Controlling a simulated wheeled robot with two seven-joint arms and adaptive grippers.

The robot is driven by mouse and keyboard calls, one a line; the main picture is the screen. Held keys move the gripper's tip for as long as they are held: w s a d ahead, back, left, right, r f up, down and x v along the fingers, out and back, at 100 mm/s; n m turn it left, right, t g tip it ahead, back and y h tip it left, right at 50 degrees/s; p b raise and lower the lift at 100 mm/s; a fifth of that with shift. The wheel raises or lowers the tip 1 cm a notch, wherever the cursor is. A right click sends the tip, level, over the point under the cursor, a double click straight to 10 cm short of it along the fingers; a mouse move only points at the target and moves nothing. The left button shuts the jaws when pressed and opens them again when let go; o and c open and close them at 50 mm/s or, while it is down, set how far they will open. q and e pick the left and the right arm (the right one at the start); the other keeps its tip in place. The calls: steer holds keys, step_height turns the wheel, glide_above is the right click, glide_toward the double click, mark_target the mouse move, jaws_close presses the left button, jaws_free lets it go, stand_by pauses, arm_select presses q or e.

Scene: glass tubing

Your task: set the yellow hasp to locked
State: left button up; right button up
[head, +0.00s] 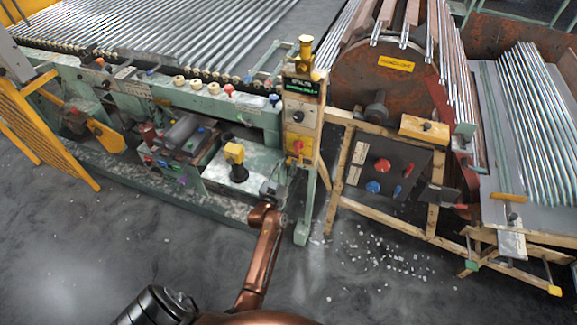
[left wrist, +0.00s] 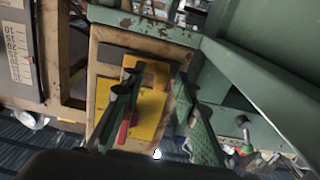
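A yellow plate (head: 299,144) with a red part on it sits on the front of the upright control post, and I take it for the hasp's place. Whether the hasp is locked cannot be told. My left gripper (head: 274,188) is below and left of the plate in the head view, apart from it, by the foot of the post. Its fingers are too small and dark to read. My right gripper is not in view.
The green machine bench (head: 190,95) with knobs and buttons runs left of the post. A rusty drum (head: 385,85) and a wooden frame (head: 340,180) stand to the right. Glass tubes lie at the back and far right. Pale shards litter the open floor in front.

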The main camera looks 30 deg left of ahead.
arm_select(q)
steer(key=shift+c, duration=0.2)
jaws_close()
stand_by(0.6)
